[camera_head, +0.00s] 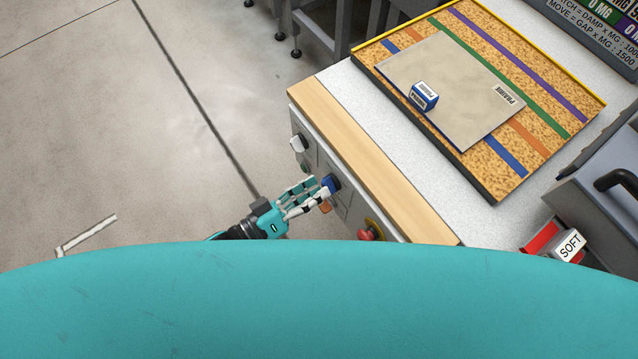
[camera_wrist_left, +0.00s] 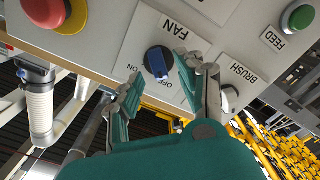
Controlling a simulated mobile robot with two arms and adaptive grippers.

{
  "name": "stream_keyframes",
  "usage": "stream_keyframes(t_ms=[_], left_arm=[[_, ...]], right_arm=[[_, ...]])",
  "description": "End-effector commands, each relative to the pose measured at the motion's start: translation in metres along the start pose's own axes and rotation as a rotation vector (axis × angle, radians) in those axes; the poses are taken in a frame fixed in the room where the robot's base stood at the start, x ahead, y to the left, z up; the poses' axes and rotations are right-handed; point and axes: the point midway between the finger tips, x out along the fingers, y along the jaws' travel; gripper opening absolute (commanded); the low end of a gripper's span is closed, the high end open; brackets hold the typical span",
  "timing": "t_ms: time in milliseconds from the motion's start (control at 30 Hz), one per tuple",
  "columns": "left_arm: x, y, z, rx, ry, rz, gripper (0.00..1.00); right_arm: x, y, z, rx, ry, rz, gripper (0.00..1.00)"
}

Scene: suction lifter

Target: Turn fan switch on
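The fan switch (camera_wrist_left: 157,63) is a blue knob on a dark round base, on a pale plate marked FAN. ON is printed on its left and OFF on its right in the left wrist view. The knob's bar lies between the two words; I cannot tell which position it marks. The blue knob also shows in the head view (camera_head: 331,183), on the bench's front panel. My left gripper (camera_head: 318,188) is at the knob with its fingers apart. In the left wrist view its fingertips (camera_wrist_left: 160,76) are on either side of the knob; contact is unclear. My right gripper is not in view.
A red stop button (camera_head: 369,232) and a green feed button (camera_wrist_left: 301,18) are on the same panel. The BRUSH knob (camera_wrist_left: 229,97) is beside the right finger. A cork board (camera_head: 480,60) with a grey sheet lies on the bench. The floor at left is clear.

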Motion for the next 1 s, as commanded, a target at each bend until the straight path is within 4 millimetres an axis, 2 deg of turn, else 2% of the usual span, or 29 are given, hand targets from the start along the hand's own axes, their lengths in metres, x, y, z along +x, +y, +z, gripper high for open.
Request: stream_keyframes(t_ms=[167, 467, 767, 1000], left_arm=[[0.0138, 0.0006, -0.0001, 0.001, 0.000, 0.001, 0.38], [0.0155, 0.0000, 0.0003, 0.001, -0.001, 0.000, 0.38], [0.0152, 0.0000, 0.0003, 0.001, -0.001, 0.000, 0.00], [0.0151, 0.0000, 0.0002, 0.004, -0.001, 0.000, 0.00]], right_arm=[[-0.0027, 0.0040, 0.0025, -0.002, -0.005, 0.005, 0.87], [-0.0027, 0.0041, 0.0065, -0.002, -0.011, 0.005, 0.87], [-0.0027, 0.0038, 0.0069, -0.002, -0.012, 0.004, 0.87], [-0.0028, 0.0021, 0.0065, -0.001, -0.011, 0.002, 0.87]])
